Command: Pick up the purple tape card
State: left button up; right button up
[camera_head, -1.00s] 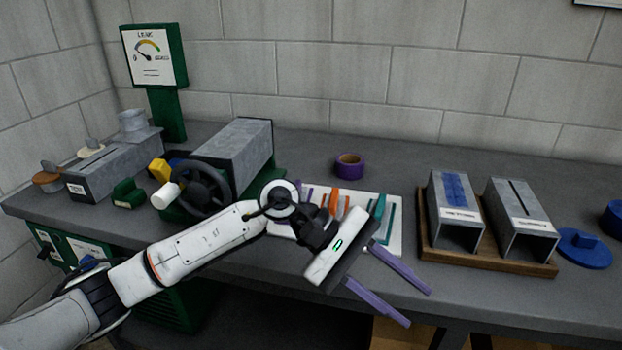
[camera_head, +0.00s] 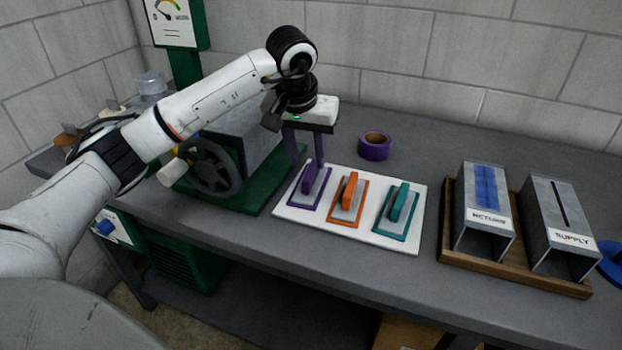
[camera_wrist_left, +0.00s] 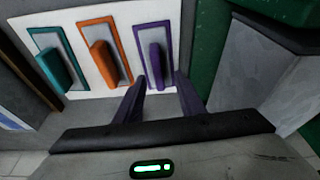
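The purple tape card (camera_head: 309,186) lies at the left end of a white board (camera_head: 288,212), with a raised purple grip standing up from it. It also shows in the left wrist view (camera_wrist_left: 155,52). My left gripper (camera_head: 305,162) is above and just behind the card, its two purple fingers pointing down. In the left wrist view the open fingers (camera_wrist_left: 161,80) are apart, with the card's grip lined up between them and nothing held. Whether they touch the grip cannot be told. My right gripper is not in view.
An orange card (camera_head: 348,199) and a teal card (camera_head: 397,210) sit on the same board. A purple tape roll (camera_head: 375,146) stands behind it. A green-based machine with a handwheel (camera_head: 213,170) is close on the left. Two metal ducts (camera_head: 487,205) in a wooden tray stand right.

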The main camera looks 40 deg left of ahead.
aim_at(310, 170)
pick_arm(q)
jog(key=x, duration=0.4)
jog(key=shift+d+f+p, duration=0.2)
jog(key=shift+f+p, duration=0.1)
jog(key=shift+c, duration=0.2)
grip_shut()
jog(key=shift+r, duration=0.1)
notch_tip(310, 170, up, 10)
jog(key=shift+b, duration=0.35)
jog(key=c, duration=0.8)
grip_release()
jog(key=shift+d, duration=0.1)
grip_shut()
